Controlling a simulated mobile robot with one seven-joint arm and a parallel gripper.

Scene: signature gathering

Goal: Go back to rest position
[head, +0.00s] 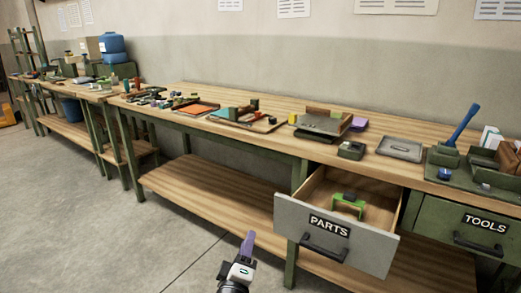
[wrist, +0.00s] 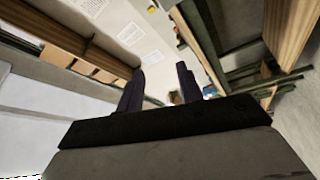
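My gripper (head: 247,245) is low in the head view, in front of the workbench and left of the open PARTS drawer. In the wrist view its two dark fingers (wrist: 160,85) stand apart with nothing between them. It touches nothing that I can see. The PARTS drawer (head: 340,237) is pulled out and holds a green bracket-like part (head: 348,203). The TOOLS drawer (head: 470,232) to its right appears closed.
The long wooden workbench (head: 215,93) carries trays, tools and small parts. A blue-handled tool (head: 461,125) stands at the right end. A lower shelf (head: 205,188) runs under the bench. The grey floor (head: 75,220) at left is clear.

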